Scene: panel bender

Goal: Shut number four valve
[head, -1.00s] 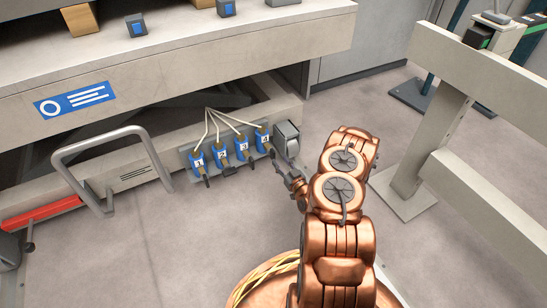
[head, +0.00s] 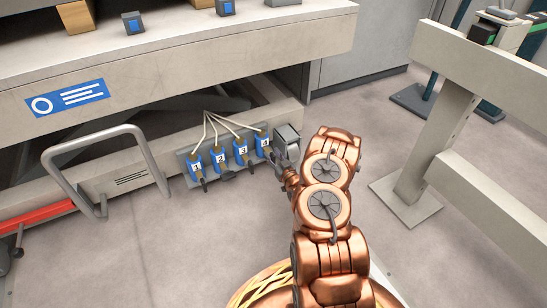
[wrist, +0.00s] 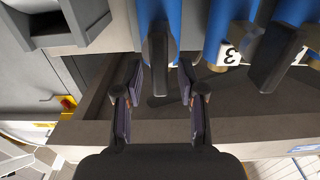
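The number four valve (head: 262,143) is the rightmost of a row of blue numbered valves low on the machine. In the wrist view its blue body is at the top, and its dark lever (wrist: 158,65) points down the picture. My gripper (wrist: 160,80) is open, with one finger on each side of that lever in the picture. The lever touches neither finger visibly; I cannot tell how deep it sits between them. In the head view my gripper (head: 279,164) is beside the four valve, its fingers partly hidden by my wrist.
The number three valve (head: 240,150) is close beside; its dark lever (wrist: 275,55) shows in the wrist view. A grey box (head: 287,138) stands just right of the row. A bent tube handle (head: 100,160) is at left, and a beige rail post (head: 435,140) at right.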

